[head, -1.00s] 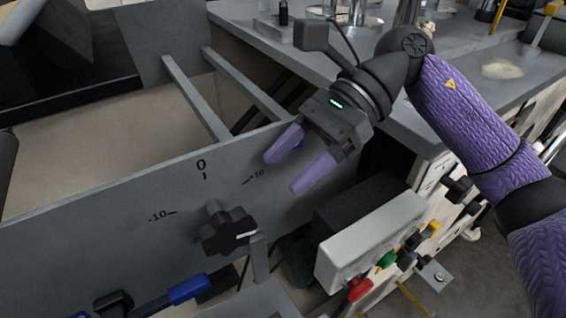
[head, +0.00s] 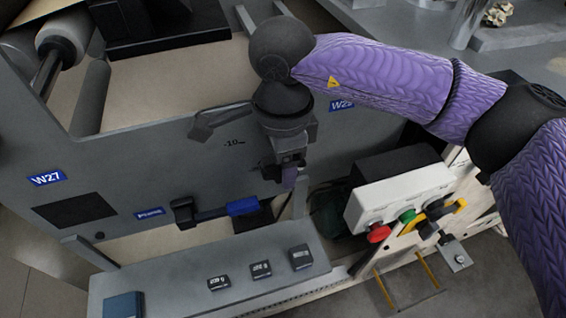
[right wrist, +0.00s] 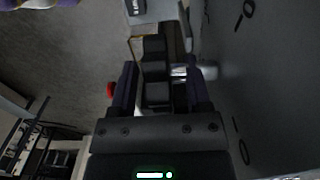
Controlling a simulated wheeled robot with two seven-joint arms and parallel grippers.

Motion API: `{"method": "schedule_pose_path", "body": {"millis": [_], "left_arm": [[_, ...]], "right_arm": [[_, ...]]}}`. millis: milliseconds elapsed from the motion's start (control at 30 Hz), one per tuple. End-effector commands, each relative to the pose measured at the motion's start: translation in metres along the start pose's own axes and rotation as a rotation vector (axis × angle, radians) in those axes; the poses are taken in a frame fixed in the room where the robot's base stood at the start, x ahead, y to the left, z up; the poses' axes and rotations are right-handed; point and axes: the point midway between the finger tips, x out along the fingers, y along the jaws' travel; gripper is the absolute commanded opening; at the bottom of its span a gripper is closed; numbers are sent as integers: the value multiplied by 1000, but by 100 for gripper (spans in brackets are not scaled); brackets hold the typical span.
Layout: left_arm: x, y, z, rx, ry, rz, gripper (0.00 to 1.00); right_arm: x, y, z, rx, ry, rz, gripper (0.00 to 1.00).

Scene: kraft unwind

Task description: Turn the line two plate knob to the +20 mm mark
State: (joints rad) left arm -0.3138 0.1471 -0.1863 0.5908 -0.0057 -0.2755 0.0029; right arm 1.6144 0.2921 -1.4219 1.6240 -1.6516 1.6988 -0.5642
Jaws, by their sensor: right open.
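The grey line two plate (head: 135,165) stands upright in the head view, with a "-10" mark (head: 233,142) showing. My right gripper (head: 287,173) is in front of this plate, right of that mark, and hides the knob in the head view. In the right wrist view, the black lobed knob (right wrist: 155,65) lies between the open purple fingers of my right gripper (right wrist: 160,90). A shiny shaft shows beside the knob, toward the plate. Contact with the fingers cannot be told. The knob's pointer and the +20 mark are not visible. My left gripper is not in view.
A white control box (head: 400,195) with red and green buttons stands to the right. A grey ledge (head: 165,285) with small black blocks lies below. A roller (head: 65,35) is at upper left.

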Motion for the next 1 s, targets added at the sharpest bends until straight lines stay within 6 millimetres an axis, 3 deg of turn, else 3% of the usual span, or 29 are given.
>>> {"method": "schedule_pose_path", "body": {"millis": [267, 500, 567, 1000], "left_arm": [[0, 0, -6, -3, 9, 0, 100], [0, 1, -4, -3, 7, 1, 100], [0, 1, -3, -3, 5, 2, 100], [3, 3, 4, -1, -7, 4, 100]], "right_arm": [[2, 0, 0, 0, -1, -1, 60], [2, 0, 0, 0, -1, -1, 9], [2, 0, 0, 0, -1, -1, 0], [3, 0, -1, 2, -52, 0, 0]]}}
